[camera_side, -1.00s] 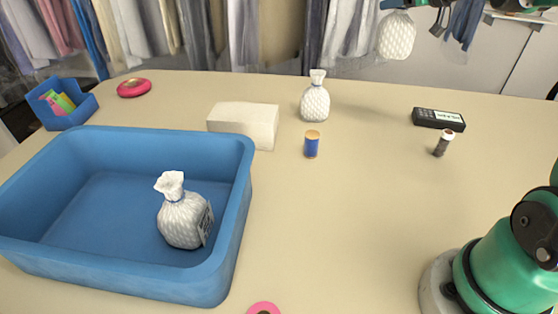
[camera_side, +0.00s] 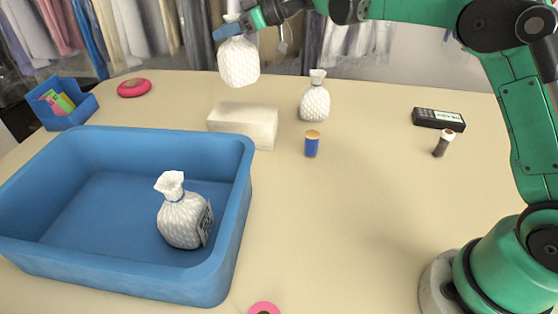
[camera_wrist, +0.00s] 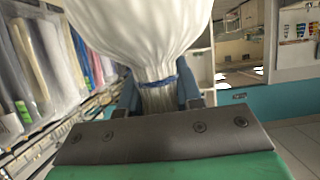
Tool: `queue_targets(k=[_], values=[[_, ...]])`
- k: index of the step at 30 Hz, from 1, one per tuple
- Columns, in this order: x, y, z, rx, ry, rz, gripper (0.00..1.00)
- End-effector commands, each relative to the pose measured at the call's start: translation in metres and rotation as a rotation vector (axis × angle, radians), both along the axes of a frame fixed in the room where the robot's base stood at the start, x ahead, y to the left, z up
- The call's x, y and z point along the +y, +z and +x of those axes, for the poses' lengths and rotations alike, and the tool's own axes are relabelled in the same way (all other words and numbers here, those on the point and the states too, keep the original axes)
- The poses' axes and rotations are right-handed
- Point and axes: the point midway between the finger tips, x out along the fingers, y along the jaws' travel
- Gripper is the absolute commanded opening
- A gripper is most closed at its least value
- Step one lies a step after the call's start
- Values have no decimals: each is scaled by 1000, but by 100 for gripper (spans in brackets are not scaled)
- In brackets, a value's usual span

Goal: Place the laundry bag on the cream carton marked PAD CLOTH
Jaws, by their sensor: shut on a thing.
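My gripper (camera_side: 236,27) is shut on the neck of a white quilted laundry bag (camera_side: 239,62) and holds it in the air, its body hanging down. In the wrist view the held laundry bag (camera_wrist: 140,30) fills the top middle, with a blue tie at its neck between the fingers. The cream carton (camera_side: 243,124) stands on the table below the bag, with a visible gap between them. No marking can be read on the carton in these views.
A second white bag (camera_side: 315,97) stands right of the carton, near a blue spool (camera_side: 312,144). A third bag (camera_side: 183,217) with a tag stands in the blue tub (camera_side: 241,200). A black handset (camera_side: 438,119) lies at right.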

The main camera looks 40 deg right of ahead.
Motion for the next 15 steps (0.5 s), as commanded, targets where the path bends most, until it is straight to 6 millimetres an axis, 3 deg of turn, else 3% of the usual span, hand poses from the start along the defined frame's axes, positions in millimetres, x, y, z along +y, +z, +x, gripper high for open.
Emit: queue_targets(k=[3,15], values=[[2,-20,0,0,5,0,0],[1,-71,0,0,2,0,0]])
